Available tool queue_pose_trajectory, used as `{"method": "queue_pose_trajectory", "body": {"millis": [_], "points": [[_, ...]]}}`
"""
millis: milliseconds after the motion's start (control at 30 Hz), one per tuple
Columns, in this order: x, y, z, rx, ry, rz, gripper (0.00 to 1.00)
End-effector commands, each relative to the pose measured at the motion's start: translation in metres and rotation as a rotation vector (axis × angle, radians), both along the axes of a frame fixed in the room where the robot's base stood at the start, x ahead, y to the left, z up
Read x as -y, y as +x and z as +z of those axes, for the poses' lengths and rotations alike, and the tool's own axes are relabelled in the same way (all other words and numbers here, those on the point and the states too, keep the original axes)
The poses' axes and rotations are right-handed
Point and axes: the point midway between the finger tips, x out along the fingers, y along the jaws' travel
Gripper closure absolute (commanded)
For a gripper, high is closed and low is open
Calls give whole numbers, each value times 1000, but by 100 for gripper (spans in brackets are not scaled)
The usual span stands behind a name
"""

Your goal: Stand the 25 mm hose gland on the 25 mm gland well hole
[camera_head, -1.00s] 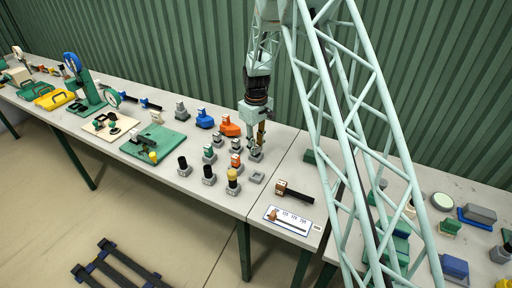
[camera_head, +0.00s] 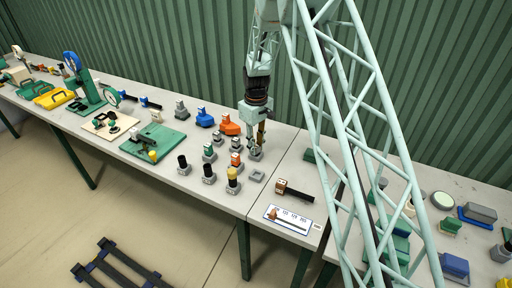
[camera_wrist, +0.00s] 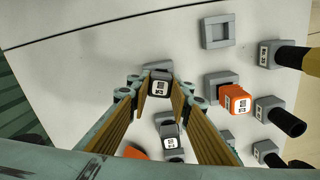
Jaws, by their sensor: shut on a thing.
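My gripper (camera_wrist: 160,90) is shut on a small grey hose gland (camera_wrist: 160,85), whose pale top carries a dark printed label too small to read. The two long fingers stand on either side of it in the wrist view. A grey block (camera_wrist: 156,66) shows just behind the gland; I cannot tell whether the gland sits in it or is clear of it. In the head view my gripper (camera_head: 257,152) points down near the right end of the rows of glands, and its fingers mostly hide the held gland. No size marking can be read, so the 25 mm well hole cannot be told apart.
An empty square grey well block (camera_wrist: 217,31) stands apart. An orange gland (camera_wrist: 235,98), a grey gland (camera_wrist: 171,136) and black cylinders (camera_wrist: 287,122) on grey blocks crowd nearby. A dark bar tool (camera_head: 294,191) and label card (camera_head: 288,219) lie right. Bare tabletop lies left in the wrist view.

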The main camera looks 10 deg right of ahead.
Motion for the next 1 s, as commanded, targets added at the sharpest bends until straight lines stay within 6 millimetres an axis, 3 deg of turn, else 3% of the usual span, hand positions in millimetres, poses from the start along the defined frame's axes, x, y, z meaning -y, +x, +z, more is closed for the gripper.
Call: {"method": "queue_pose_trajectory", "body": {"millis": [100, 133, 300, 1000], "points": [[0, 0, 0, 0, 0, 0, 94], [0, 0, 0, 0, 0, 0, 79], [0, 0, 0, 0, 0, 0, 65], [0, 0, 1, 0, 0, 0, 65]]}}
